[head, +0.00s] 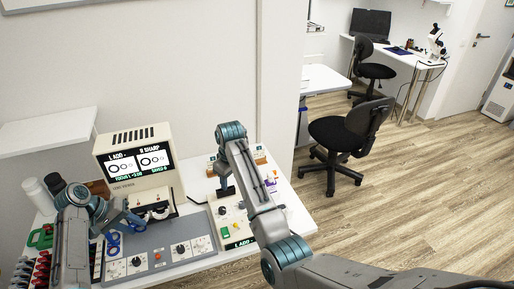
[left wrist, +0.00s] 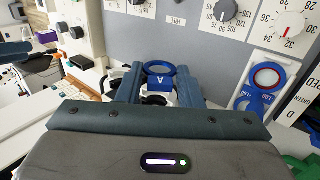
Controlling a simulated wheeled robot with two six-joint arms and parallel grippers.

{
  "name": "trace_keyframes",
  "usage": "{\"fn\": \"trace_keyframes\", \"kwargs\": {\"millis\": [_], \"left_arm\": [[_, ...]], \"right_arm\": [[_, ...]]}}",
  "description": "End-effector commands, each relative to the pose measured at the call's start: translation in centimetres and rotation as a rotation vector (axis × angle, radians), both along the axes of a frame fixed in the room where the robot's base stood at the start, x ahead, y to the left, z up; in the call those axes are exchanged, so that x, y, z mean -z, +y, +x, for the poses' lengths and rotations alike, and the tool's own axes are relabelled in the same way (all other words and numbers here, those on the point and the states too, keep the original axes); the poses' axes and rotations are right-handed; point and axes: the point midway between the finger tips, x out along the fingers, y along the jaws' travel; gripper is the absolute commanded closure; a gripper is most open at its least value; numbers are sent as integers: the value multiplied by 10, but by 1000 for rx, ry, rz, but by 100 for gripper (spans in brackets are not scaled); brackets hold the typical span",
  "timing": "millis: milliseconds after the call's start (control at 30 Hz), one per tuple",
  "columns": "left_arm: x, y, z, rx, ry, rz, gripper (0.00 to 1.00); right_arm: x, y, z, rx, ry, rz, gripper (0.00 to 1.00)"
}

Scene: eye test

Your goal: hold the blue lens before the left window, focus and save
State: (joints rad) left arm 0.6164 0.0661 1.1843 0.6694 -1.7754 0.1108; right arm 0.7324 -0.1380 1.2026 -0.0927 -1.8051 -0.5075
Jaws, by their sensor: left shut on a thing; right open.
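My left gripper (head: 132,219) is in front of the beige viewer (head: 136,155). In the left wrist view its fingers (left wrist: 158,88) are shut on a blue lens (left wrist: 151,83), a blue ring with a tag marked A. The held lens is hard to make out in the head view. The viewer's screen (head: 138,164) reads "L ADD" and "R SHARP", with a focus line and apparently "SAVED 0". My arm and gripper partly hide the windows below it, so the lens's exact alignment is unclear. My right gripper (head: 226,190) is open, pointing down over a small button panel (head: 233,229).
A grey panel with dials (head: 160,262) lies along the front of the table. A second blue-framed lens with a red ring (left wrist: 266,77) sits at the panel's end. A white cylinder (head: 37,195) and a green item (head: 41,237) stand at the left.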

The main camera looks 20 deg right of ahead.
Motion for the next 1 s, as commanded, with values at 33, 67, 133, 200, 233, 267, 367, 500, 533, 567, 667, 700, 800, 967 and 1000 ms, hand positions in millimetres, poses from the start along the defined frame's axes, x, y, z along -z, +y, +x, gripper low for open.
{"fn": "trace_keyframes", "kwargs": {"millis": [33, 67, 133, 200, 233, 267, 367, 500, 533, 567, 667, 700, 800, 967, 1000], "left_arm": [[0, 0, 0, 0, 0, 0, 88], [0, 0, 0, 0, 0, 0, 88], [0, 0, 0, 0, 0, 0, 88], [0, 0, 0, 0, 0, 0, 88], [0, 0, 0, 0, 0, 0, 88], [0, 0, 0, 0, 0, 0, 88], [0, 0, 0, 0, 0, 0, 88], [0, 0, 0, 0, 0, 0, 88], [0, 0, 0, 0, 0, 0, 88], [0, 0, 0, 0, 0, 0, 88], [0, 0, 0, 0, 0, 0, 88], [0, 0, 0, 0, 0, 0, 88], [0, 0, 0, 0, 0, 0, 88], [0, 0, 0, 0, 0, 0, 88], [0, 0, 0, 0, 0, 0, 88]], "right_arm": [[4, -11, 4, 13, -22, 2, 53], [5, -16, 6, 20, -37, 5, 53], [9, -28, 12, 35, -73, 12, 53], [12, -41, 17, 51, -109, 18, 53], [13, -47, 19, 58, -123, 21, 53], [14, -52, 22, 64, -140, 25, 53], [17, -70, 29, 87, -192, 33, 53], [20, -97, 38, 118, -264, 44, 53], [20, -102, 40, 124, -281, 47, 53], [20, -108, 42, 131, -297, 49, 53], [20, -128, 47, 153, -350, 56, 53], [20, -135, 49, 162, -371, 59, 53], [18, -155, 54, 183, -426, 67, 53], [13, -186, 59, 217, -514, 77, 53], [12, -193, 61, 225, -535, 81, 53]]}}
